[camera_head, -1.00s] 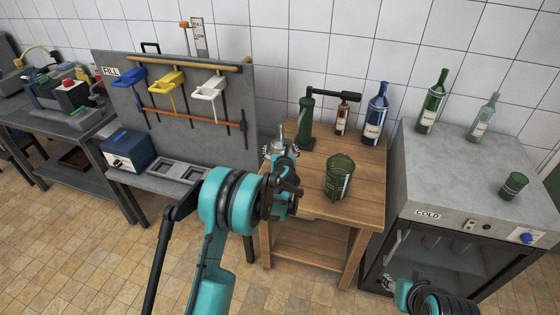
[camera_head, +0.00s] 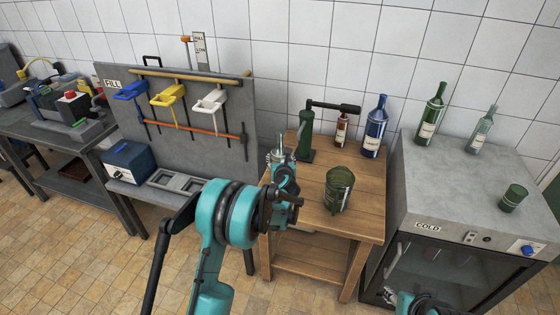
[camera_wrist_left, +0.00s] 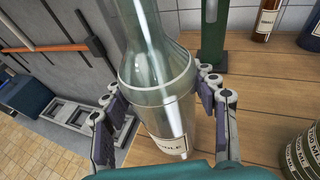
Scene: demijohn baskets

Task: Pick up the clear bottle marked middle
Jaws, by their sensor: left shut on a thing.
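The clear bottle (camera_head: 279,142) stands upright in my left gripper (camera_head: 282,163) at the left edge of the wooden table (camera_head: 315,218). In the left wrist view the clear glass bottle (camera_wrist_left: 157,70) fills the middle, with a pale label (camera_wrist_left: 170,145) whose visible letters end in "DLE". The left gripper (camera_wrist_left: 160,90) is shut on its body, one finger on each side. The arm hides its lower part in the head view, so I cannot tell whether its base touches the table.
The grey COLD cabinet (camera_head: 450,190) holds green bottles and a cup. The FILL panel (camera_head: 195,120) stands at the left.

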